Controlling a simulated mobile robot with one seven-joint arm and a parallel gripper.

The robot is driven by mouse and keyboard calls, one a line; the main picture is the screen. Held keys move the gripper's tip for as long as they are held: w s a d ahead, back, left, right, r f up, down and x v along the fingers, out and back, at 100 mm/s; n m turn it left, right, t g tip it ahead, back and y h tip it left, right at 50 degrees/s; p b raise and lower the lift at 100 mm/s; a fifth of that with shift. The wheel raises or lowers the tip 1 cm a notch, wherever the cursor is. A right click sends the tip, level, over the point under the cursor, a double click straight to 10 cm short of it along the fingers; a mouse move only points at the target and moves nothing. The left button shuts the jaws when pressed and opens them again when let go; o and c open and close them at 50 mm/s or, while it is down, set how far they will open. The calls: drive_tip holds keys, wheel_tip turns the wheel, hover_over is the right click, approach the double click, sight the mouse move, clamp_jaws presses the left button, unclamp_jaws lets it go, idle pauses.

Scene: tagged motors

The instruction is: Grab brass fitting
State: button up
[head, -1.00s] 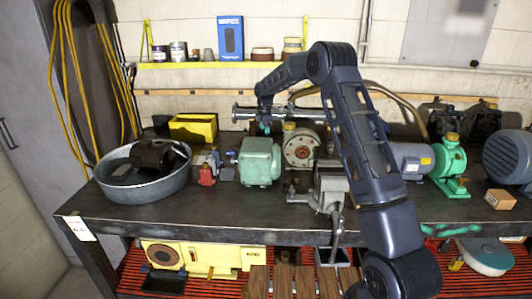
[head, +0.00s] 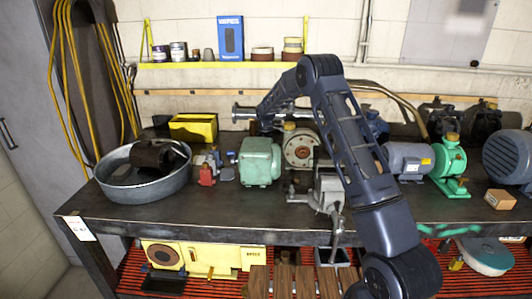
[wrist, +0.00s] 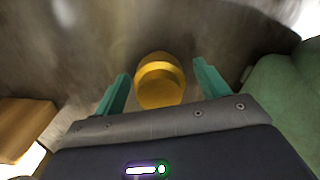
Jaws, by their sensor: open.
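The brass fitting (wrist: 160,82) is a golden, rounded piece with a stepped collar, on a worn dark surface in the wrist view. My gripper (wrist: 160,66) is open, with one teal finger on each side of the fitting. A gap shows between the fitting and both fingers. In the head view, my arm reaches down behind the pale green motor (head: 260,161). The fingers and the fitting are hidden there.
A green rounded casing (wrist: 284,105) stands close on the right in the wrist view, with a yellow-brown block (wrist: 22,125) on the left. The head view shows a yellow bin (head: 194,129), a round metal tub (head: 117,188) and a vise (head: 327,190) on the bench.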

drive_tip(key=c, duration=1.4)
drive_tip(key=shift+o, duration=0.2)
drive_tip(key=shift+r, duration=0.1)
